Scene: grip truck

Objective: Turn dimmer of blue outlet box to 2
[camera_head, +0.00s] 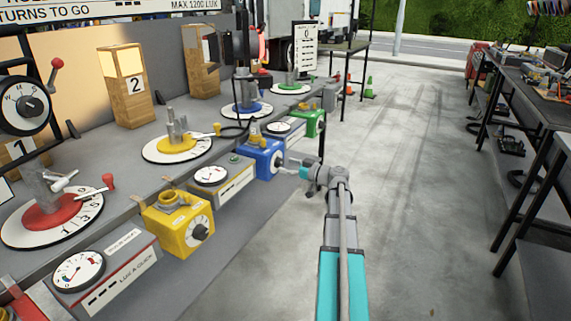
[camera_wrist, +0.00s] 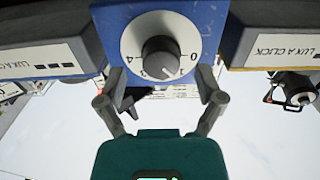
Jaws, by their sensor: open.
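The blue outlet box (camera_head: 258,160) stands at the bench's front edge, with its dial facing the aisle. In the wrist view, the blue box (camera_wrist: 216,14) fills the top middle. Its white dial (camera_wrist: 130,42) shows a 4 at left and a 0 at right, with the numbers upside down. The dark dimmer knob (camera_wrist: 160,56) has a pale mark toward the lower right, seemingly near the 1. My gripper (camera_wrist: 161,82) is open, its fingers to either side below the knob, and nothing is between them. In the head view, my gripper (camera_head: 286,163) is close in front of the blue box.
A yellow outlet box (camera_head: 178,226) stands nearer along the bench edge, and a green one (camera_head: 314,122) farther back. A grey meter box (camera_head: 222,186) sits beside the blue box. The floor (camera_head: 400,180) to the right is clear, up to a dark table (camera_head: 535,115).

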